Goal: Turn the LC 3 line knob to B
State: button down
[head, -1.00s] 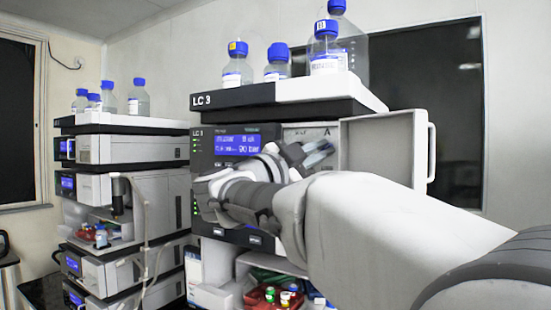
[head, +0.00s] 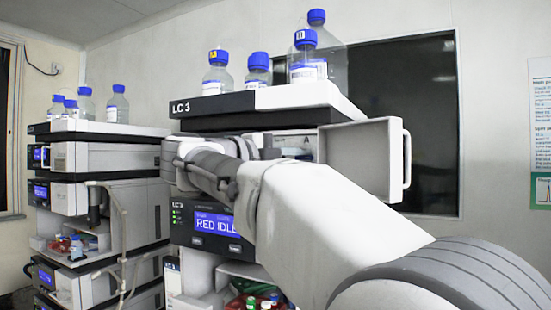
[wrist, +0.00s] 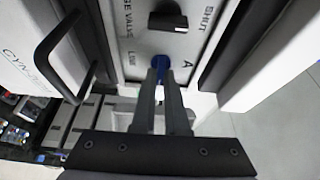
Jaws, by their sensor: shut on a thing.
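The LC 3 stack (head: 188,110) stands in the middle of the head view, with a white panel (wrist: 140,30) open to the wrist view. On the panel is a blue line knob (wrist: 158,62), with the words LINE and A beside it. My gripper (wrist: 161,74) is shut on the blue knob, its two grey fingers close on either side. The knob's pointing direction is hidden between the fingers. A black purge valve knob (wrist: 168,20) sits farther up the panel, near the word SHUT. In the head view my arm hides the fingertips and the knob.
An open grey door (head: 362,160) with a handle stands right of the panel. Blue-capped bottles (head: 218,72) stand on top of LC 3. A display (head: 215,222) reads RED IDLE below my arm. Another instrument stack (head: 105,160) stands at the left.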

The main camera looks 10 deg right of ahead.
dwell(0.4)
jog(key=c, duration=0.9)
grip_release()
jog(key=shift+c, duration=0.2)
jog(key=shift+a, duration=0.1)
jog(key=v, duration=1.7)
jog(key=shift+a, duration=0.15)
jog(key=shift+r, duration=0.1)
